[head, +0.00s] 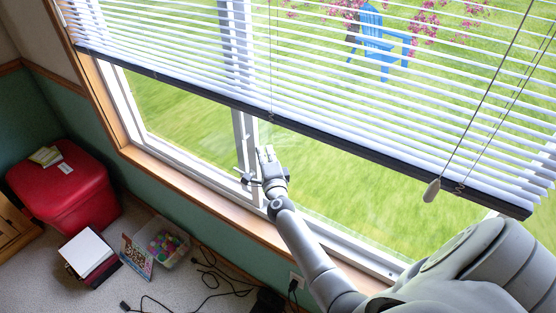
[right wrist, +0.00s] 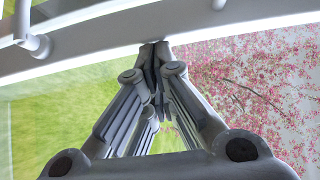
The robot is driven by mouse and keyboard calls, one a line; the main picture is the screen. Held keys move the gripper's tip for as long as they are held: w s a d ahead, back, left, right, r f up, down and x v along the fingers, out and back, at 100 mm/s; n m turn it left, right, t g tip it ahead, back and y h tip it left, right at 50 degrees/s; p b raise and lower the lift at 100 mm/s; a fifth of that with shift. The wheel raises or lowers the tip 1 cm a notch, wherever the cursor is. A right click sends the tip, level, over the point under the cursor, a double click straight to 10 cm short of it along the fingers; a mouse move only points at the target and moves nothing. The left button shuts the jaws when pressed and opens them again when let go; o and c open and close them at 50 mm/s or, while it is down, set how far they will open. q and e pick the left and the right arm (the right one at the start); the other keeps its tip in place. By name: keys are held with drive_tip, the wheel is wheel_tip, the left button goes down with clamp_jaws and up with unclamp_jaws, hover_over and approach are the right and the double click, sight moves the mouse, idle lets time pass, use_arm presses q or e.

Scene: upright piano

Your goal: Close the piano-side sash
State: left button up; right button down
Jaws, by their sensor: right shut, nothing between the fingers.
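The window (head: 125,100) has white frames and a wooden sill. White upright sash stiles (head: 241,135) meet near its middle, below the blinds. No piano is in view, so I cannot tell which sash is the piano-side one. My right gripper (head: 266,153) is at these stiles, just right of them, shut and empty. In the right wrist view its closed fingertips (right wrist: 154,46) are at or very near a white frame bar (right wrist: 110,45); contact is unclear. A pale handle-like fitting (right wrist: 37,44) is on the left there. My left gripper is out of view.
White blinds (head: 170,60) with a dark bottom rail cover the upper window. A cord with a tassel (head: 432,190) hangs at the right. A red ottoman (head: 65,195), a toy bin (head: 163,243), books and cables lie on the floor at left.

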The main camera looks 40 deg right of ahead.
sight(244, 142)
drive_tip(key=w+a, duration=0.1)
drive_tip(key=w, duration=0.1)
drive_tip(key=w+a+b, duration=0.1)
drive_tip(key=w, duration=0.1)
drive_tip(key=w+a+b, duration=0.1)
drive_tip(key=w, duration=0.2)
drive_tip(key=shift+w, duration=0.1)
drive_tip(key=shift+w+a, duration=0.1)
drive_tip(key=shift+a, duration=0.05)
drive_tip(key=shift+r, duration=0.2)
